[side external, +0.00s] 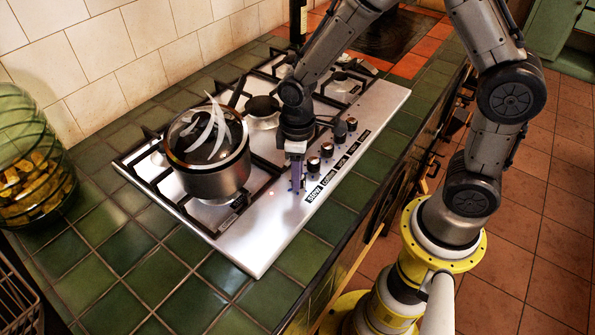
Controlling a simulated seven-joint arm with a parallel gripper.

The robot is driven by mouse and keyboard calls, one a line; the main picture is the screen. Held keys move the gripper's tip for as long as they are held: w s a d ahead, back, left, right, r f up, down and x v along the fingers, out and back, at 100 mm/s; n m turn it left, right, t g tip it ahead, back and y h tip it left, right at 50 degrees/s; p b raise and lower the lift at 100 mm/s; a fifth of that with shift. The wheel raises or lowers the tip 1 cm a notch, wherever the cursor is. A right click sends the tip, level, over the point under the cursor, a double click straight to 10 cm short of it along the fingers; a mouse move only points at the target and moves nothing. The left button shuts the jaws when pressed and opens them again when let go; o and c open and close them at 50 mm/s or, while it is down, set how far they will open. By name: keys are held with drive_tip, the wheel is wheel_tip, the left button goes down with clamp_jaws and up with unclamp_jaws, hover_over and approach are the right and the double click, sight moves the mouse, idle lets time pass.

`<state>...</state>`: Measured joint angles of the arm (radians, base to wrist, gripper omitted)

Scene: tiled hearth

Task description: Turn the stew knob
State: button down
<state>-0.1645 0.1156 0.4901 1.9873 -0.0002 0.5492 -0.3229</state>
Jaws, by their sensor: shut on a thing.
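The hob (262,250) has a row of black knobs along its front strip, each with a small dark label beside it. The lettering is too small to read surely, so I cannot tell by name which is the stew knob. My gripper (297,186) points down at the near-left end of the row, beside the nearest label (315,193). It is shut on the end knob there, which its fingers mostly hide. The neighbouring knob (313,165) stands free, just right of my gripper. A steel pot (208,182) with a glass lid sits on the near burner.
A glass bowl (35,170) with yellow contents stands at the left by the tiled wall. Black pan supports (180,205) rise from the hob. The green tiled counter (150,280) is clear in front. A dark bottle (298,22) stands behind.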

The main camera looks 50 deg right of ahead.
drive_tip(key=shift+r, duration=0.1)
idle(0.3)
drive_tip(key=shift+c, duration=2.2)
unclamp_jaws()
wheel_tip(320, 180, up, 14)
wheel_tip(320, 180, up, 4)
drive_tip(key=r+t, duration=0.1)
drive_tip(key=t, duration=0.1)
hover_over(307, 183)
drive_tip(key=s+d+m+t, duration=0.1)
drive_tip(key=s+m, duration=0.1)
drive_tip(key=s, duration=0.5)
drive_tip(key=s+d+r+m+t, duration=0.1)
drive_tip(key=s+d+m+t, duration=0.1)
drive_tip(key=s, duration=0.5)
drive_tip(key=shift+s+d+r+m+t, duration=0.2)
drive_tip(key=shift+d+m+t, duration=0.1)
drive_tip(key=shift+m, duration=0.5)
